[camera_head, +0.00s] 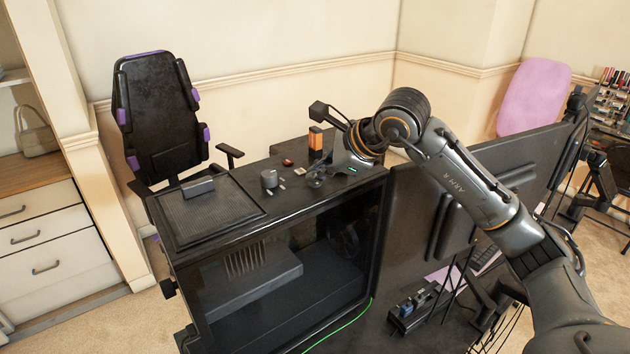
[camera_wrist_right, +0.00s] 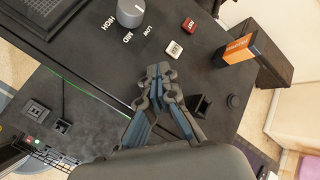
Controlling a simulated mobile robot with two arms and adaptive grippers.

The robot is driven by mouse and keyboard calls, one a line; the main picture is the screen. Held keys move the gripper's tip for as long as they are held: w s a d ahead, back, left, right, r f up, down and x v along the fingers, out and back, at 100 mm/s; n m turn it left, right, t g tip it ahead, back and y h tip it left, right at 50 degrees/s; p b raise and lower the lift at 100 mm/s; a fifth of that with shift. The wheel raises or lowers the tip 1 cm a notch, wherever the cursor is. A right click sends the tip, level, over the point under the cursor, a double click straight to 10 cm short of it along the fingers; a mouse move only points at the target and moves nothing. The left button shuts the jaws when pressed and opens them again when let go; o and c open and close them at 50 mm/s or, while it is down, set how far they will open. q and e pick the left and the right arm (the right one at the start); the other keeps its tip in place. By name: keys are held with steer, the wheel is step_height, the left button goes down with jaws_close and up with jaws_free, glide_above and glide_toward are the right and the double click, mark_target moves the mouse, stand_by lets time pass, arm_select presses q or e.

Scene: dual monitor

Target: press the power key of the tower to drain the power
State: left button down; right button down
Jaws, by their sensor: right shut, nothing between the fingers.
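The black tower (camera_head: 215,290) with a glass side stands in the middle of the head view. Its top carries a grey knob (camera_head: 269,179), a red key (camera_head: 287,162) and a white key (camera_head: 300,171). In the right wrist view, the knob (camera_wrist_right: 130,12) has speed words beside it, and the red key (camera_wrist_right: 188,25) and white key (camera_wrist_right: 174,49) lie ahead of the fingertips. I cannot tell for sure which is the power key. My right gripper (camera_head: 316,179) (camera_wrist_right: 159,70) is shut and empty over the tower top. My left gripper is not in view.
An orange-and-black box (camera_head: 316,142) (camera_wrist_right: 238,50) stands upright on the tower near my right gripper. A mesh panel (camera_head: 208,210) covers the left end. Monitors (camera_head: 425,215) stand right of the tower. A black chair (camera_head: 160,120) is behind.

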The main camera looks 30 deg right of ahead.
mark_target(318, 184)
steer(key=shift+r+p, duration=0.35)
steer(key=shift+r, duration=0.3)
steer(key=shift+r+p, duration=1.75)
steer(key=shift+r, duration=0.75)
